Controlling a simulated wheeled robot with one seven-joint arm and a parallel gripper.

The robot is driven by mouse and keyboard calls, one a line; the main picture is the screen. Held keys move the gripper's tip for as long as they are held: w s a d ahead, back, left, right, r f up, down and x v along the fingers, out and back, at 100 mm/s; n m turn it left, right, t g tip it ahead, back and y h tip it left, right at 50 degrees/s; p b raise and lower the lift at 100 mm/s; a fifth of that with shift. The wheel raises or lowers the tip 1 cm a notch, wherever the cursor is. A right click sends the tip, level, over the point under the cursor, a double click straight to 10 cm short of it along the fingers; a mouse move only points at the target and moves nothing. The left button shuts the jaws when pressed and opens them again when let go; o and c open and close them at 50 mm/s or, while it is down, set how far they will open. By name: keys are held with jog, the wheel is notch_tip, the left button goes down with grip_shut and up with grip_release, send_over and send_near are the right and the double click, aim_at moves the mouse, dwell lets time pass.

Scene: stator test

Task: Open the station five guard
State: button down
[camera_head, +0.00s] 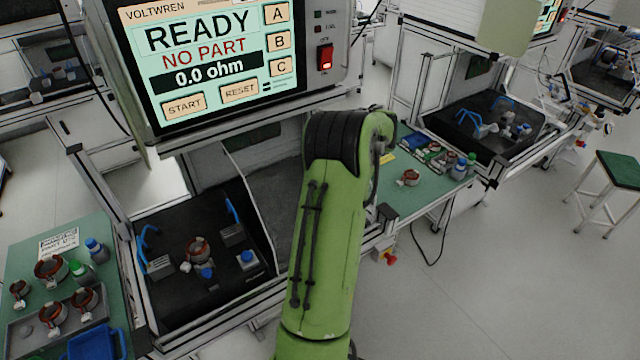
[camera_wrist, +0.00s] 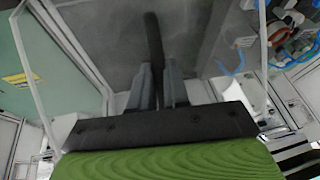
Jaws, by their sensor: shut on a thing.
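The station in front has a screen (camera_head: 205,60) reading READY, NO PART, 0.0 ohm. Below it, a dark nest plate (camera_head: 175,228) carries a copper-wound stator (camera_head: 198,249) and blue clamp handles. The guard (camera_head: 285,185) shows as a grey see-through panel right of the nest, partly behind my arm; it also shows in the wrist view (camera_wrist: 100,35). I cannot tell how far open it stands. In the wrist view my gripper (camera_wrist: 155,85) is shut on a dark bar, the guard handle (camera_wrist: 153,38). In the head view my arm hides the gripper.
A green bench on the left holds a grey tray (camera_head: 28,340) with stators, bottles and a blue bin (camera_head: 95,344). A green mat (camera_head: 405,195) with parts lies right of my arm. Another station (camera_head: 485,125) and a stool (camera_head: 620,170) stand farther right. Floor between is clear.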

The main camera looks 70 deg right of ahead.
jog(key=c, duration=1.1)
grip_release()
jog(key=p+v, duration=0.3)
jog(key=v, duration=1.2)
jog(key=shift+r, duration=0.4)
